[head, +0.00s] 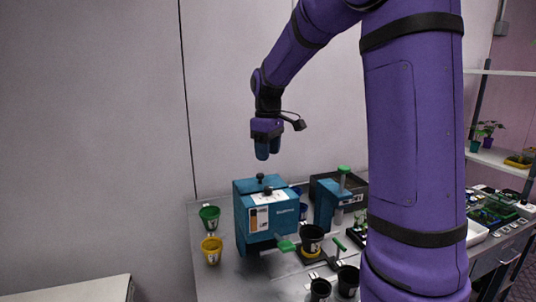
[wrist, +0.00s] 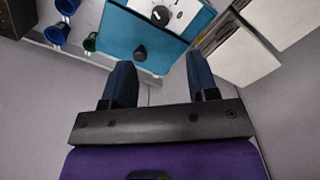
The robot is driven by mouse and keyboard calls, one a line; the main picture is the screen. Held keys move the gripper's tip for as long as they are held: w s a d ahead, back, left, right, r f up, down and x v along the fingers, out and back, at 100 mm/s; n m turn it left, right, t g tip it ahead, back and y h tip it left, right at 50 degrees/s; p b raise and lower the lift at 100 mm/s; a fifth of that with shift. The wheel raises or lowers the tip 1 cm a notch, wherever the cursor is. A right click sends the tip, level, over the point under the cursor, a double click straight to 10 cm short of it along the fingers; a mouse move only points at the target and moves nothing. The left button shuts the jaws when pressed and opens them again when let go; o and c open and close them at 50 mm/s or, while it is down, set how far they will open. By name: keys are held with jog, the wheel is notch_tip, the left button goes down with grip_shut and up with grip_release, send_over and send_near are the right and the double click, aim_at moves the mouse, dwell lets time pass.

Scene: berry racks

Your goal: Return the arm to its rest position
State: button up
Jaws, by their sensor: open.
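My purple arm reaches in from the upper right in the head view, with my gripper (head: 267,152) pointing down above a teal box-shaped device (head: 272,212). In the head view the gripper is above the device's black top knob and apart from it. In the wrist view my gripper (wrist: 161,85) shows two dark blue fingers spread apart with nothing between them. The teal device also shows in the wrist view (wrist: 118,35), with a dial and a black knob beyond the fingertips.
On the metal table (head: 222,280) stand a green cup (head: 209,217), a yellow cup (head: 211,250) and several black pots. A dark bin (head: 325,190) sits behind the device. Shelves with plants are at the right. The wall space left of the arm is clear.

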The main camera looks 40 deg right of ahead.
dwell(0.3)
jog(key=s+a+r+m+t, duration=0.1)
jog(key=s+a+r, duration=0.25)
jog(key=s, duration=0.35)
jog(key=s+a+r+m+t, duration=0.1)
jog(key=s+a+r+t, duration=0.1)
jog(key=s+a, duration=0.35)
jog(key=s+a+f+m+t, duration=0.2)
jog(key=s+a+m, duration=0.1)
jog(key=s, duration=1.1)
jog(key=shift+a, duration=0.55)
